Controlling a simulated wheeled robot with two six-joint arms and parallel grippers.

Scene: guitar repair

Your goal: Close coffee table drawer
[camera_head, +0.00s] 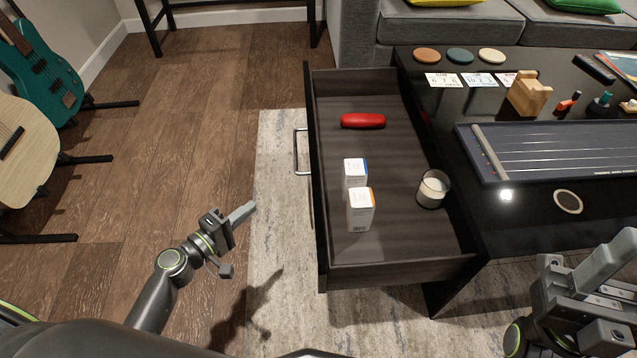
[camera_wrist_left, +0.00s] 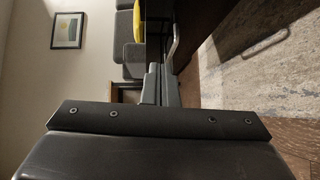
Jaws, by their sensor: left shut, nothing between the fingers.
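The coffee table drawer (camera_head: 405,130) is pulled out to the left of the black coffee table (camera_head: 500,225). Its front panel carries a metal bar handle (camera_head: 296,152). Inside lie a red case (camera_head: 362,121), two white boxes (camera_head: 355,172) (camera_head: 360,210) and a white candle in a glass (camera_head: 432,188). My left gripper (camera_head: 248,211) is shut and empty, left of the drawer front and apart from it. Its fingers also show in the left wrist view (camera_wrist_left: 158,85). My right gripper (camera_head: 605,275) is at the lower right by the table; its fingertips are not clear.
On the table are a stringed instrument panel (camera_head: 550,150), a wooden block (camera_head: 528,93), coasters (camera_head: 460,55) and cards (camera_head: 443,80). Guitars (camera_head: 45,65) stand on the left. A grey sofa (camera_head: 450,25) is behind. Rug (camera_head: 275,250) and wood floor left of the drawer are clear.

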